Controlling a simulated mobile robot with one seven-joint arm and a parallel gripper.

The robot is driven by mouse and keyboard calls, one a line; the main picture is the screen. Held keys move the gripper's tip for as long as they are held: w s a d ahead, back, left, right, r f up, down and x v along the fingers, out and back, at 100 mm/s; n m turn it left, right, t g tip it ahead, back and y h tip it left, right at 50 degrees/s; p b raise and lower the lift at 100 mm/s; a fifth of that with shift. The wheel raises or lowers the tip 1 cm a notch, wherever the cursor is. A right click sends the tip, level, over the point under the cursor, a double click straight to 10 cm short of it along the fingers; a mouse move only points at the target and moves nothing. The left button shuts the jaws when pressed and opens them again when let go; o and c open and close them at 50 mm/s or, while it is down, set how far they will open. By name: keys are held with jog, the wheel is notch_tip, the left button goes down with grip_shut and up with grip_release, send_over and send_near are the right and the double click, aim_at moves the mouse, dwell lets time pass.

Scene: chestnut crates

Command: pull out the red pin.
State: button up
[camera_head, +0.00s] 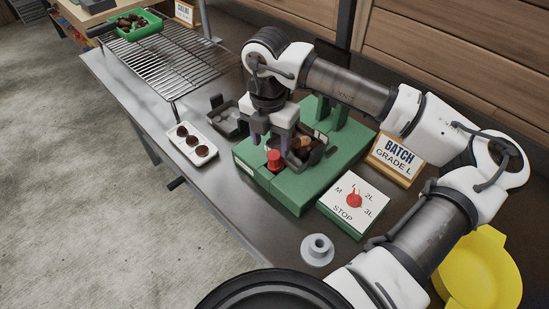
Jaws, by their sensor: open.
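The red pin (274,160) stands upright with its red cap showing, in the front part of a green machine (300,192) on the metal bench. The lower part of the pin is hidden inside the machine. My gripper (272,143) points down over the machine, its dark fingers open. The fingers are just above and beside the red cap; I cannot tell whether they straddle it or touch it. A dark tray (318,156) with brown chestnuts sits on the machine, to the right of the pin, partly hidden by my gripper.
A dial box (349,207) with a red pointer and a "BATCH GRADE L" sign (394,160) stand to the right. A white dish (184,155) with brown pieces, a wire rack (172,68), a grey flanged part (317,250) and a yellow bowl (478,272) are around. The bench's front left is clear.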

aim_at(273, 155)
jog(key=shift+s+d+f+p, duration=0.15)
jog(key=shift+f+p, duration=0.45)
jog(key=shift+f, duration=0.8)
jog(key=shift+w+d+f+p, duration=0.1)
jog(key=shift+f+p, duration=0.45)
jog(key=shift+f, duration=0.85)
jog(key=c, duration=1.1)
